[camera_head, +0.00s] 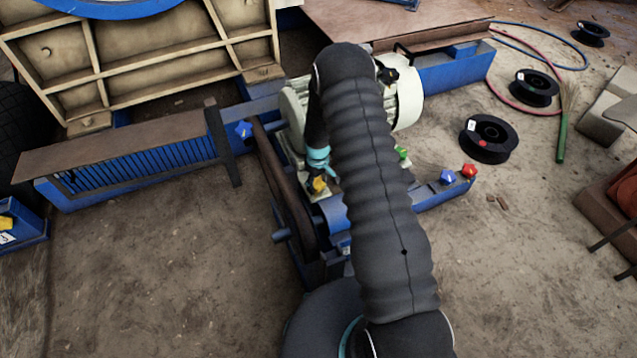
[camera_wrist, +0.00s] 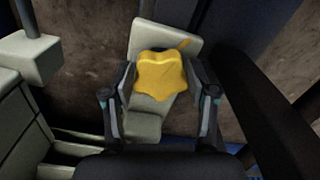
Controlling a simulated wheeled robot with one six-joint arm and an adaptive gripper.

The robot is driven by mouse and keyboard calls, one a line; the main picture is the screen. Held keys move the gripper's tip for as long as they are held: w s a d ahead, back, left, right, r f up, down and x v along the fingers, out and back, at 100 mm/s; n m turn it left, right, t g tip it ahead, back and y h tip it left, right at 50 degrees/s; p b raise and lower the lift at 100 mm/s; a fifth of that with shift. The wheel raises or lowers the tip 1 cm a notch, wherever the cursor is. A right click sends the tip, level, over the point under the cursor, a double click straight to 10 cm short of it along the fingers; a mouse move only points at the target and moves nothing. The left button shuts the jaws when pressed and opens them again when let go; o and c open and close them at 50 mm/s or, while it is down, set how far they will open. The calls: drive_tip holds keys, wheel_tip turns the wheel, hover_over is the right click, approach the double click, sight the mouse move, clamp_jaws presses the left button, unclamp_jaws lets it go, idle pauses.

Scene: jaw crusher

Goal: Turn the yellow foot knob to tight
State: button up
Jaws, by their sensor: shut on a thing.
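The yellow foot knob (camera_wrist: 161,75) is a star-shaped knob on a pale motor foot (camera_wrist: 150,121). In the wrist view it sits between the two fingers of my gripper (camera_wrist: 162,82), which is shut on it. In the head view the yellow knob (camera_head: 319,184) shows small below my wrist, beside the pale motor (camera_head: 407,98). My gripper (camera_head: 318,179) is there mostly dark and hard to make out. My arm hides much of the motor and its base.
A green knob (camera_head: 402,153) shows just right of my arm. A blue knob (camera_head: 447,177) and a red knob (camera_head: 469,171) stand on the blue rail to the right. Another blue knob (camera_head: 243,129) is left of the belt guard. Black spools (camera_head: 487,138) lie on the dirt floor.

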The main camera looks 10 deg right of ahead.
sight(318, 185)
drive_tip(key=shift+m+b, duration=0.55)
drive_tip(key=shift+m, duration=0.65)
drive_tip(key=o, duration=1.2)
drive_tip(key=shift+c, duration=0.2)
wheel_tip(318, 185, up, 12)
drive_tip(key=shift+s, duration=0.1)
